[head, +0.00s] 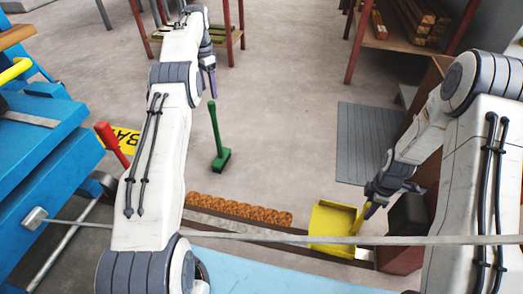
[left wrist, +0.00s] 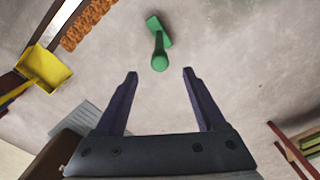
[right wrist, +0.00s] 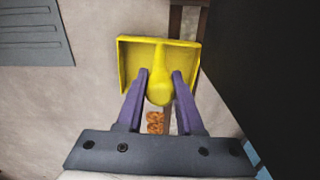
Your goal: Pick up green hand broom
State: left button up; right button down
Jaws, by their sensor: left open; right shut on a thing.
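The green hand broom (head: 219,145) stands upright on the floor in the head view, bristle end down and handle up. In the left wrist view the broom (left wrist: 159,45) is seen from above, beyond my fingertips. My left gripper (head: 211,84) is open and empty, above and apart from the broom; its fingers (left wrist: 160,75) show spread in the left wrist view. My right gripper (head: 372,190) is shut on the handle of a yellow dustpan (head: 332,222). In the right wrist view its fingers (right wrist: 160,78) flank the handle of the dustpan (right wrist: 130,62).
A strip of brown clumps (head: 238,208) lies in a channel on the floor, left of the dustpan. A grey mat (head: 368,143) lies at the right. A blue machine (head: 45,150) with a red handle (head: 112,143) stands at the left. Floor around the broom is clear.

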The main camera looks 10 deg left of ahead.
aim_at(212, 112)
pick_arm(q)
notch_tip(212, 112, down, 11)
jog(key=shift+f, duration=0.15)
grip_shut()
dwell(0.5)
dwell(1.2)
